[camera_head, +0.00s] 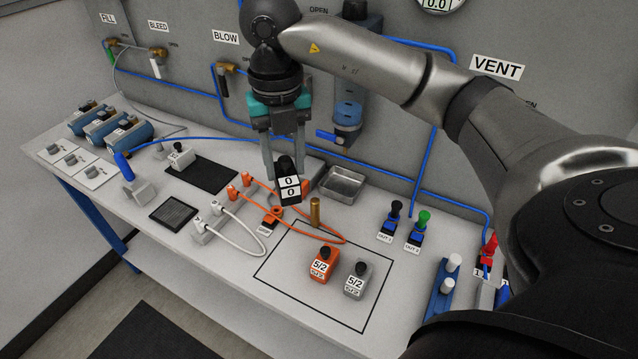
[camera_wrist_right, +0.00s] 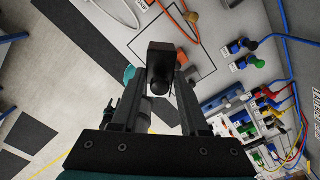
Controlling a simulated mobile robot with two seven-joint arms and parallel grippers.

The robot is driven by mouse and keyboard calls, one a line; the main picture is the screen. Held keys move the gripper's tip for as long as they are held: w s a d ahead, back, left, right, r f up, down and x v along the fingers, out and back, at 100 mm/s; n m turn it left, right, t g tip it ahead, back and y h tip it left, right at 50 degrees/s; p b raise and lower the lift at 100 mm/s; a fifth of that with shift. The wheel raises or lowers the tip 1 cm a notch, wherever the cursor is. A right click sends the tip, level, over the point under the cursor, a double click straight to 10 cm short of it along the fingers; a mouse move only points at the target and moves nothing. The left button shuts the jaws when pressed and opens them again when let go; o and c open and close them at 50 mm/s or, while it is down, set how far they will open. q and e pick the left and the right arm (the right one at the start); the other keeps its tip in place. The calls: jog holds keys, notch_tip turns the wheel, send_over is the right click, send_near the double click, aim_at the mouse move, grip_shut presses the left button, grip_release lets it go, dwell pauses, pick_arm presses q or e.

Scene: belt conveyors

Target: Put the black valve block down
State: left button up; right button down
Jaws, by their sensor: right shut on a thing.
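The black valve block (camera_head: 289,190), with a white label reading 0 over 0, hangs between the fingers of my right gripper (camera_head: 285,160). The gripper is shut on it and points down above the bench. In the right wrist view the block (camera_wrist_right: 162,57) sits between the fingertips of the gripper (camera_wrist_right: 163,80), over the outlined area of the bench. I cannot tell its exact height, but it appears clear of the bench top. My left gripper is not seen.
A black-outlined square (camera_head: 270,274) holds an orange 5/2 block (camera_head: 323,265) and a grey 5/2 block (camera_head: 357,281). A brass cylinder (camera_head: 315,212), orange hoses and a metal tray (camera_head: 343,184) are near the held block. A dark mat (camera_head: 208,176) lies left.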

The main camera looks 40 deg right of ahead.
aim_at(288, 195)
notch_tip(288, 195, down, 20)
jog(key=shift+r+b, duration=0.2)
jog(key=shift+b, duration=0.35)
jog(key=shift+f, duration=0.1)
jog(key=shift+f, duration=0.15)
jog(key=shift+c, duration=2.1)
grip_release()
notch_tip(288, 195, up, 12)
jog(key=shift+r+p, duration=0.25)
jog(key=shift+p, duration=0.15)
